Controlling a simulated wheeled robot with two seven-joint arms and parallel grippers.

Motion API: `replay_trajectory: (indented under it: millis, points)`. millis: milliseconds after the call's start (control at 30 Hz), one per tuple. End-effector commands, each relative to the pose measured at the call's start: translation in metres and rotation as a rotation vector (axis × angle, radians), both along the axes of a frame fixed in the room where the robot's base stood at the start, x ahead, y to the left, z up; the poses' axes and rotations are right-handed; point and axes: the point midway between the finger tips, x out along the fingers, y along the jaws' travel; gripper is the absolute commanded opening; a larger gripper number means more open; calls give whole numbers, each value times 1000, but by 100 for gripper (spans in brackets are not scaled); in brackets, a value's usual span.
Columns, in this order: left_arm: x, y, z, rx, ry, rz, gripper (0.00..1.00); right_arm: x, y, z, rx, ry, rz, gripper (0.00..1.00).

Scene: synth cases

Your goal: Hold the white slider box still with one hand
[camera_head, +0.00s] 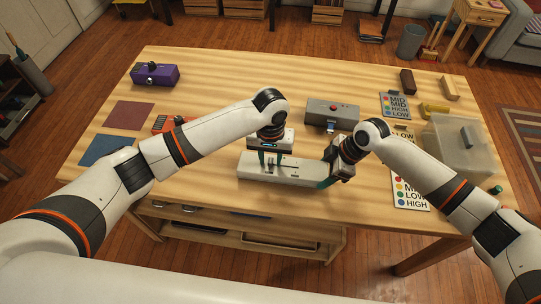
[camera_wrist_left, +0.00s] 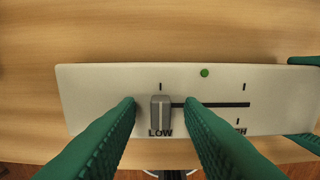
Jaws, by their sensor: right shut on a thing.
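The white slider box (camera_head: 288,179) lies on the wooden table near its front edge. My right gripper (camera_head: 328,172) is shut on the box's right end; its green fingers show at the right edge of the left wrist view (camera_wrist_left: 306,102), one on each long side of the box. The grey slider knob (camera_wrist_left: 160,110) stands at the left end of its slot, above the word LOW. My left gripper (camera_head: 270,158) is over the box, open, with one finger on each side of the knob and gaps between. The left gripper's finger partly hides the other word.
An orange item (camera_head: 167,123) is partly hidden by my left arm. A purple box (camera_head: 155,75) is at the back left. A clear bin (camera_head: 455,150) and label cards (camera_head: 396,106) are at the right.

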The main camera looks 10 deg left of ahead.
Motion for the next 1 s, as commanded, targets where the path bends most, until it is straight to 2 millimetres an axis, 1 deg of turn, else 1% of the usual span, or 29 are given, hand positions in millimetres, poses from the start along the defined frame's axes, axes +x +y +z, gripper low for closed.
replay_trajectory:
  millis: [33, 200, 467, 567, 700, 800, 900, 1000]
  points:
    - [0, 0, 0, 0, 0, 0, 26, 0, 0, 0, 0, 1, 0, 36]
    - [0, 0, 0, 0, 0, -1, 0, 0, 0, 0, 0, 1, 0, 36]
    - [0, -2, 1, -1, 0, -1, 0, 0, 0, 0, 0, 1, 0, 36]
    - [0, -15, 1, -4, -1, -3, 0, 0, 0, 0, 0, 1, 0, 36]
    - [0, -45, 1, -5, 1, -4, 0, 0, 0, 0, 0, 1, 1, 36]
    - [0, -62, 1, -5, 0, -3, 0, -1, 0, 0, 0, 1, 1, 36]
    - [0, -72, 1, -3, -1, -2, 0, -1, 1, 0, 0, 1, 2, 36]
    - [0, -76, 1, -3, -1, -1, 0, -1, 1, 0, 0, 1, 2, 36]
